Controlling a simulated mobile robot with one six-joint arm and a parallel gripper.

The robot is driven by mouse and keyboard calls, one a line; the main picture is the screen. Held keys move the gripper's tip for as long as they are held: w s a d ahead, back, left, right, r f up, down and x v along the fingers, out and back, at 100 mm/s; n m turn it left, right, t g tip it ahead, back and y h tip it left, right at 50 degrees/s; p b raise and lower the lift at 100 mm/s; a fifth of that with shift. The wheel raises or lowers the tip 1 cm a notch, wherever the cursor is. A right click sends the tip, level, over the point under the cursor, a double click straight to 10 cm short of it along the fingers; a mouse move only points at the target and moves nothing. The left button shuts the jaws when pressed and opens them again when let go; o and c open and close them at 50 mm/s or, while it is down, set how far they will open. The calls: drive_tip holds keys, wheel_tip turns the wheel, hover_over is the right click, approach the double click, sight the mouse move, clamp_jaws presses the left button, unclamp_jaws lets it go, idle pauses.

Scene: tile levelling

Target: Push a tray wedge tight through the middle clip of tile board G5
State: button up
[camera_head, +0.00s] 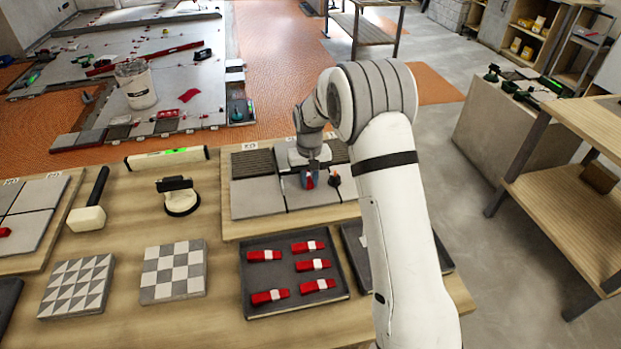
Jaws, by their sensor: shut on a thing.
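A tile board (290,222) with dark and grey tiles lies on the wooden bench, partly hidden by my arm; its label is too small to read. My gripper (309,181) is over the middle of this board, low at the seam between tiles, shut on a small red wedge (309,180). The clip under it is hidden, so I cannot tell how deep the wedge sits. A small dark and orange piece (334,179) stands just right of the gripper. A black tray (244,283) in front of the board holds several red wedges (313,264) with white bands.
A suction cup tool (181,196), a mallet (87,218), a spirit level (166,158) and two patterned tiles (173,271) lie left of the board. Another tile board (38,193) is at the far left. A second dark tray (437,258) is partly behind my arm.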

drive_tip(key=shift+w, duration=0.2)
drive_tip(key=shift+w+a, duration=0.15)
drive_tip(key=shift+w, duration=0.25)
drive_tip(key=shift+w, duration=0.25)
drive_tip(key=shift+w+a, duration=0.1)
drive_tip(key=shift+w, duration=0.15)
drive_tip(key=shift+w+a+p, duration=0.1)
drive_tip(key=shift+w+p, duration=0.25)
drive_tip(key=shift+w, duration=0.25)
idle(1.0)
